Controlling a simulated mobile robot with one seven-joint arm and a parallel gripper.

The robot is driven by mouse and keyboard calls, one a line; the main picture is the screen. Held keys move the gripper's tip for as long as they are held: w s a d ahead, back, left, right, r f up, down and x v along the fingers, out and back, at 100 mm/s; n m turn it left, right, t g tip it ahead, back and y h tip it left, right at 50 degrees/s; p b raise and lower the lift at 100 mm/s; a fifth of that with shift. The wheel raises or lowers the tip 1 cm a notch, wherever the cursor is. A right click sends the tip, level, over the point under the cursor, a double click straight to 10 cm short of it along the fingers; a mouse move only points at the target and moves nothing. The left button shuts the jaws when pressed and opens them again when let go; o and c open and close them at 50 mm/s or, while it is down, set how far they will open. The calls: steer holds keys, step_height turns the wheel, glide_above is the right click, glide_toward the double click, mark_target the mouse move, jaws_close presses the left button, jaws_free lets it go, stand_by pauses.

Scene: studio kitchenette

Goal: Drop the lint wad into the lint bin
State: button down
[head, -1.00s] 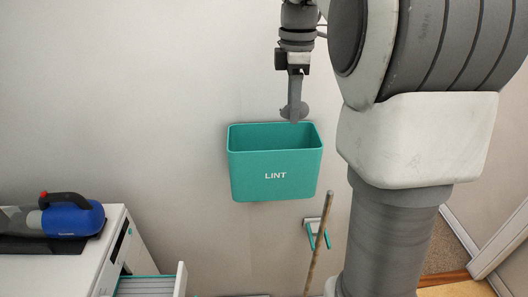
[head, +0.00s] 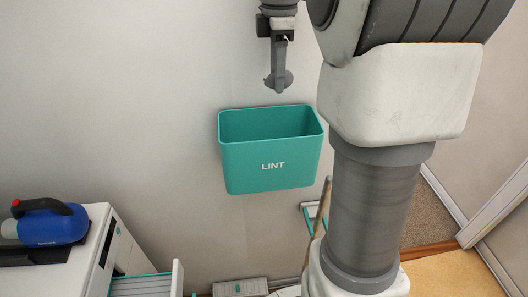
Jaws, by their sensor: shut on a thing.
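The lint bin (head: 270,165) is a teal, open-topped box marked LINT, mounted on the wall in the middle of the head view. Its inside looks empty as far as I can see. My gripper (head: 278,84) points down above the bin's back rim, apart from it. The gripper is shut on a small grey, rounded piece, which seems to be the lint wad (head: 271,82); the fingers partly hide it, and its grey is close to theirs.
A white cabinet (head: 102,235) with a partly open drawer (head: 145,284) stands at lower left, with a blue handheld vacuum (head: 48,223) on top. A stick (head: 318,225) leans by a wall holder right of the bin. The wall around the bin is bare.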

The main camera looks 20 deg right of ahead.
step_height(320, 180, down, 5)
steer(key=b, duration=0.3)
steer(key=shift+r+b, duration=0.15)
steer(key=shift+b, duration=0.2)
steer(key=shift+c, duration=1.6)
jaws_free()
steer(key=shift+r, duration=0.1)
step_height(320, 180, up, 17)
steer(key=p, duration=0.3)
steer(key=shift+r, duration=0.15)
